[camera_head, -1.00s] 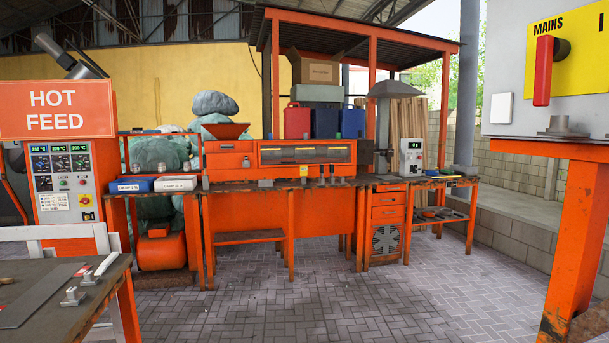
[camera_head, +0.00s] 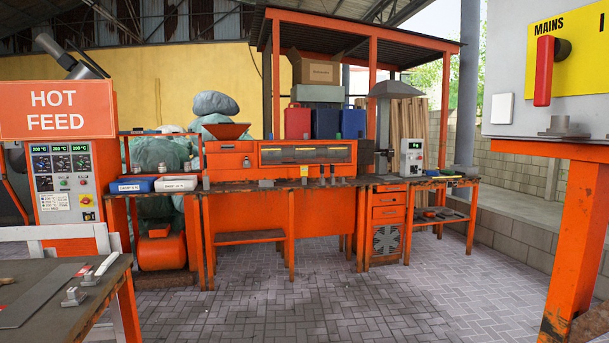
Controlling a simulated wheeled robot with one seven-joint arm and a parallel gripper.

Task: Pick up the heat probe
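I cannot make out the heat probe for certain. A small yellow item (camera_head: 304,171) shows at the front of the orange extruder machine (camera_head: 230,163), above the long workbench. It is too small to tell whether it is a probe or a label. Other small items (camera_head: 458,180), one of them yellowish, lie on the right side table (camera_head: 427,185) and are also too small to name. My gripper is not in view.
The near-left table (camera_head: 60,315) holds metal pieces and a white-handled tool. The hot feed panel (camera_head: 62,185) stands behind it. An orange post (camera_head: 575,240) and the mains box (camera_head: 560,65) bound the right. The paved floor (camera_head: 330,305) between is clear.

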